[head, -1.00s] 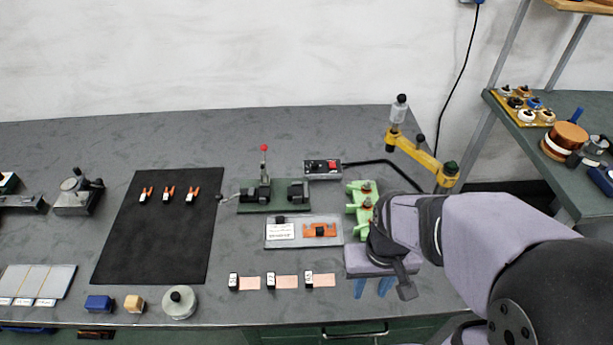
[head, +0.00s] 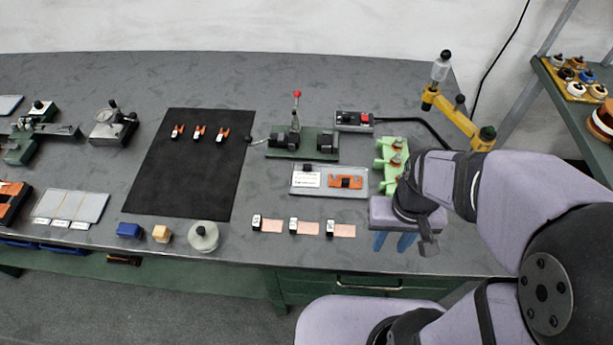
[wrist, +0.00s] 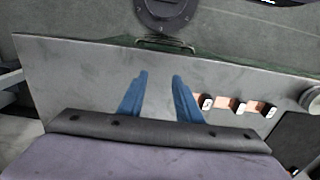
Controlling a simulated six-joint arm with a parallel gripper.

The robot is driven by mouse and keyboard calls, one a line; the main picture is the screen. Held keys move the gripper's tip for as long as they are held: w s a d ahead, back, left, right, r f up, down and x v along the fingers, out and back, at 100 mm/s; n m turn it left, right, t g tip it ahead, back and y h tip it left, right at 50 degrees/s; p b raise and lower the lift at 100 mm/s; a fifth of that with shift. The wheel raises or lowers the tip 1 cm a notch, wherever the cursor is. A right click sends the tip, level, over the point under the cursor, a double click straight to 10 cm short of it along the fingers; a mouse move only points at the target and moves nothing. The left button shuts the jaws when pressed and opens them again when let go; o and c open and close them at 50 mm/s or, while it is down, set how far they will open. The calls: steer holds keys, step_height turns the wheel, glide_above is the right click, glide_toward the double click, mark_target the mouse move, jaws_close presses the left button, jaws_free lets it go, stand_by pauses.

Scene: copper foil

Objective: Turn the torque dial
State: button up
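I cannot tell for sure which part is the torque dial. A silver cylinder with a black knob (head: 441,66) stands upright on the end of a yellow jointed arm (head: 455,110) at the back right of the bench. My gripper (head: 393,242) is over the front right of the bench, well apart from that cylinder. Its two blue fingers point down and are spread, with nothing between them. In the wrist view my gripper (wrist: 160,80) is also open and empty over bare grey bench. The cylinder does not show there.
A green fixture (head: 384,165) stands just behind my gripper, partly hidden by my wrist. A green toggle clamp base (head: 338,150) and a black mat (head: 190,160) lie farther left. The bench front edge is close.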

steer(key=shift+o, duration=0.7)
steer(key=n+t+y+b, duration=0.3)
steer(key=n+b, duration=0.1)
steer(key=n, duration=0.5)
glide_toward(347, 115)
steer(key=shift+w+a+f, duration=0.1)
steer(key=shift+w+f, duration=0.05)
steer(key=shift+f, duration=0.35)
steer(key=shift+p+x, duration=1.15)
steer(key=shift+x, duration=2.5)
jaws_close()
